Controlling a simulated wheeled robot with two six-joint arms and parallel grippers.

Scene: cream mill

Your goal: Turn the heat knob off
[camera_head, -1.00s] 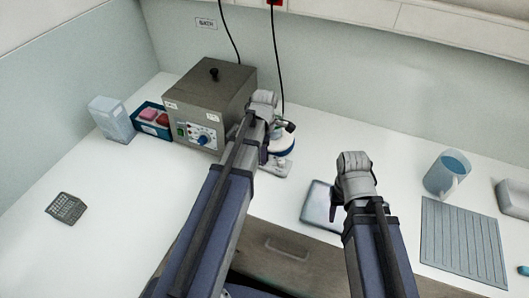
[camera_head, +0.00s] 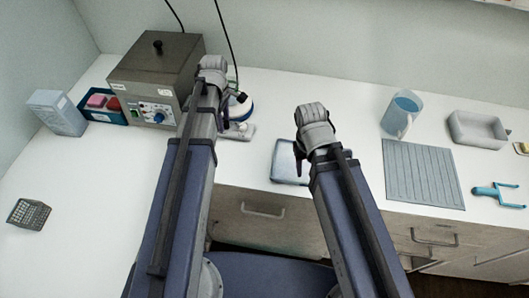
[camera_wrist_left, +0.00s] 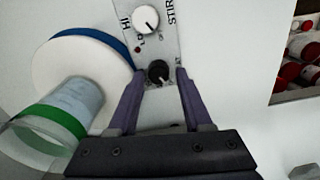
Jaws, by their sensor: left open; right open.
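In the left wrist view, a grey panel carries a white knob (camera_wrist_left: 146,20) by the letters HI and STIR, and a black knob (camera_wrist_left: 158,71) below it. I cannot read which is the heat knob. My left gripper (camera_wrist_left: 158,77) is open, with its purple fingers on either side of the black knob; contact is unclear. In the head view the panel is the front of the small stirrer (camera_head: 238,131), partly hidden by my left arm. My right gripper (camera_head: 300,155) is open and empty above a grey-blue tray (camera_head: 287,168).
A round white plate (camera_wrist_left: 75,62) with a blue rim and a green-banded glass vessel (camera_wrist_left: 60,120) stand beside the panel. A grey bath box (camera_head: 155,70) with a blue dial is left of the stirrer. A jug (camera_head: 402,112) and ribbed mat (camera_head: 423,174) lie right.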

